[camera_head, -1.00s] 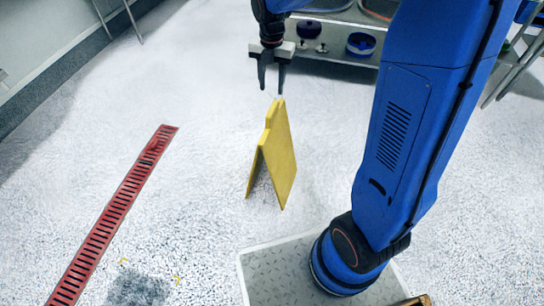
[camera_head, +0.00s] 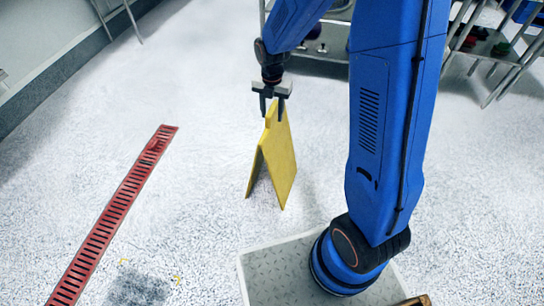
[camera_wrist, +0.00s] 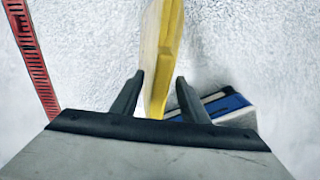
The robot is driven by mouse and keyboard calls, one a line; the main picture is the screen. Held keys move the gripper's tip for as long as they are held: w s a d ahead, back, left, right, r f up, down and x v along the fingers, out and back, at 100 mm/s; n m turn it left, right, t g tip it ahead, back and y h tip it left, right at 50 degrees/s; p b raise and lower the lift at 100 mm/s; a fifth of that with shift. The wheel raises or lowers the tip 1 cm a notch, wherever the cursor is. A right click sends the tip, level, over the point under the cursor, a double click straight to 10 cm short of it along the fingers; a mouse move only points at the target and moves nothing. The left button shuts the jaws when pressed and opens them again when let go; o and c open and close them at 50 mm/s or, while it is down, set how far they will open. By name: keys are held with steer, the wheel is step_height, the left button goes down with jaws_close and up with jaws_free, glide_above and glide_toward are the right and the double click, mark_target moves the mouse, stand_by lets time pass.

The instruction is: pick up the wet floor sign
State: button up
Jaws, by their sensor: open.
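The yellow wet floor sign (camera_head: 278,158) stands upright on the floor, its two panels spread like a tent. My gripper (camera_head: 272,116) is at the top of the sign, pointing down, with its fingers apart. In the wrist view the sign (camera_wrist: 162,60) reaches in between the two open fingers of my gripper (camera_wrist: 160,92). I see a gap beside the left finger; whether the right finger touches the sign, I cannot tell. Part of the sign's top edge is hidden behind the fingers in the head view.
A red slotted drain grate (camera_head: 115,213) runs along the floor at left. Metal racks with shelves (camera_head: 488,45) stand at the back and upper right. A wall with a dark skirting (camera_head: 50,80) is at upper left. The floor around the sign is clear.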

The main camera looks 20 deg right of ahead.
steer(key=shift+f, duration=0.7)
steer(key=shift+c, duration=0.6)
jaws_close()
stand_by(0.3)
